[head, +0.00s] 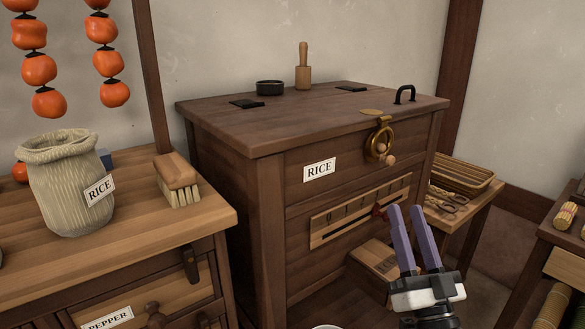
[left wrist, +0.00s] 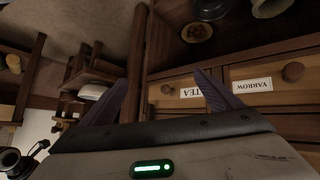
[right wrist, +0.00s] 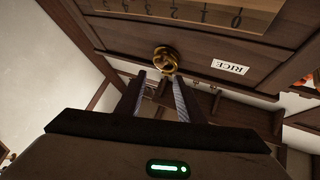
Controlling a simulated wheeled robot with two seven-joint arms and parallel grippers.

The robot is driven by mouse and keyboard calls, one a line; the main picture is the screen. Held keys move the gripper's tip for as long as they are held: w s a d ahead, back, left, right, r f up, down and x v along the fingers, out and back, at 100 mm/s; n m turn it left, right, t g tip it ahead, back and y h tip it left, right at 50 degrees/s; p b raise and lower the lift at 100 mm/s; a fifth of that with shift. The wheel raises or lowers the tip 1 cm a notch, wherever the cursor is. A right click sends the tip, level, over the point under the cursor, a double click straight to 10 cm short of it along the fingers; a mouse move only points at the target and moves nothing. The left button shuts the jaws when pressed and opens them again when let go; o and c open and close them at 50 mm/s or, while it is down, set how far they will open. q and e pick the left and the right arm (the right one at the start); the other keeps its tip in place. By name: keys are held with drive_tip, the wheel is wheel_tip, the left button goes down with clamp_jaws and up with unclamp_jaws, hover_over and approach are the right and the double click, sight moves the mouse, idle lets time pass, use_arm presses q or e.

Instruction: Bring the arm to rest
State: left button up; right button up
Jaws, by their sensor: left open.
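My right gripper (head: 407,212) stands in front of the dark wooden rice chest (head: 240,145) in the head view, below its brass ring latch (head: 379,143). Its purple fingers are partly apart with nothing seen between them. In the right wrist view the brass ring (right wrist: 165,58) appears just beyond the fingertips (right wrist: 159,82); I cannot tell whether they touch. My left gripper (left wrist: 162,88) is outside the head view.
A sack (head: 65,180) and a brush (head: 177,180) stand on the left counter (head: 150,230). A black bowl (head: 270,87) and a wooden pestle (head: 303,68) stand on the chest lid. A wooden box (head: 375,262) sits behind my right gripper. A low table (head: 470,215) is beyond, at right.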

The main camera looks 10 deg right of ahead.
drive_tip(key=s+a+f+n+g+y, duration=0.2)
drive_tip(key=s+a+f+g, duration=0.25)
drive_tip(key=f, duration=0.45)
drive_tip(key=s+a+f+n+g+y, duration=0.1)
drive_tip(key=s+a+f+g, duration=0.35)
drive_tip(key=f, duration=0.45)
drive_tip(key=s+a+f+n+g+y, duration=0.25)
drive_tip(key=a+f, duration=0.35)
drive_tip(key=f, duration=0.3)
drive_tip(key=s+a+f+g, duration=0.4)
drive_tip(key=s+f, duration=0.1)
drive_tip(key=s, duration=0.4)
use_arm(q)
wheel_tip(320, 180, up, 10)
drive_tip(key=a+y+p, duration=0.1)
drive_tip(key=a+p, duration=0.1)
drive_tip(key=p, duration=1.5)
drive_tip(key=shift+s+m+g+p, duration=0.3)
drive_tip(key=shift+s, duration=0.1)
use_arm(e)
wheel_tip(320, 180, up, 10)
drive_tip(key=s+d+n, duration=0.1)
drive_tip(key=shift+d+g, duration=0.4)
drive_tip(key=shift+g, duration=0.05)
